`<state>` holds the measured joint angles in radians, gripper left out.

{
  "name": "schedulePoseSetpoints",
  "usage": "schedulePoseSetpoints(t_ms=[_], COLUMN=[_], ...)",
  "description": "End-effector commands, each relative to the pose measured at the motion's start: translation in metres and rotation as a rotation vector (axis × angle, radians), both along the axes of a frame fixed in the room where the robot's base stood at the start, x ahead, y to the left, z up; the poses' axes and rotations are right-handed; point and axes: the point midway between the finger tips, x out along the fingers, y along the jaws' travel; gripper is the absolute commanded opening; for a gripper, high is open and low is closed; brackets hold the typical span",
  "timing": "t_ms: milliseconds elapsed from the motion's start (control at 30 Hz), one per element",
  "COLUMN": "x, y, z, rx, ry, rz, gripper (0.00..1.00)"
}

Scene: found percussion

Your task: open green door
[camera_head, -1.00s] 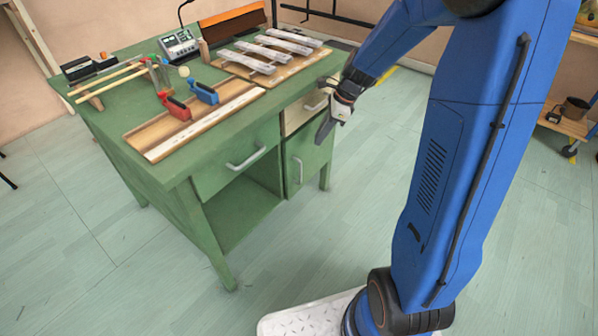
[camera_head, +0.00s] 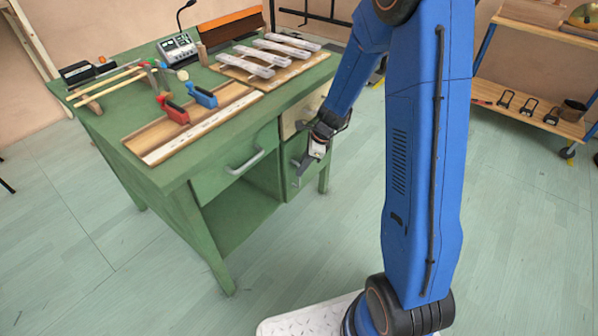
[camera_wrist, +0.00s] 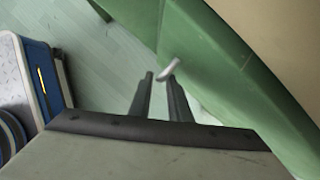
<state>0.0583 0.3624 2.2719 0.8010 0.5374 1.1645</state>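The green door (camera_head: 290,172) is the small front panel at the right of the green desk, below a beige drawer. It looks closed in the head view. My gripper (camera_head: 300,177) is in front of it and hides part of the door and its handle. In the wrist view, the door's pale grey handle (camera_wrist: 168,70) lies just beyond the fingertips, nearest the right one. My gripper (camera_wrist: 160,79) is open, with a narrow gap between its two dark fingers and nothing held. I cannot tell whether a finger touches the handle.
The green desk (camera_head: 150,182) carries tools, clamps and wooden boards. Another green drawer (camera_head: 235,172) with a handle is left of the door, above an open recess. A shelf (camera_head: 545,121) stands at the right. The floor in front of the desk is clear.

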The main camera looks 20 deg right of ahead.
Motion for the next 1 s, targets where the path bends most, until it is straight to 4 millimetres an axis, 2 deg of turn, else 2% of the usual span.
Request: schedulePoseSetpoints(t_ms=[100, 233, 600, 633, 700, 1000], x=[0.002, 0.003, 0.004, 0.004, 0.004, 0.001], y=[0.006, 0.009, 0.01, 0.01, 0.01, 0.008], z=[-0.014, -0.022, -0.026, -0.026, -0.026, -0.026], rx=[0.001, 0.0, 0.0, 0.0, 0.0, 0.0], ry=[0.002, 0.001, 0.0, 0.0, 0.0, 0.0], rz=[0.001, 0.0, 0.001, 0.001, 0.001, 0.011], gripper=[0.17, 0.17, 0.17, 0.15, 0.0, 0.0])
